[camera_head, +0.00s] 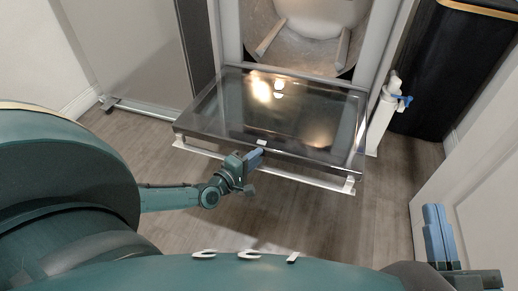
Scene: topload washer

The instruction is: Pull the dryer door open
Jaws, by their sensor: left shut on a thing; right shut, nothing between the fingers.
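The dryer door (310,110) is a dark glass panel in a silver frame. It is hinged along the bottom of the opening and lies folded down, nearly flat, above the floor. The dryer drum (310,30) shows open behind it. My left gripper (257,154) is shut on the near edge of the door, by a small light latch piece (262,142). Its fingers partly hide that edge. My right gripper (438,225) is at the lower right, shut and empty, well away from the door.
A grey panel (135,45) stands at the left of the dryer. A white bottle with a blue trigger (393,92) and a black bin (455,70) stand at the right. A white panel (480,190) is near my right gripper. Wooden floor (300,225) is clear before the door.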

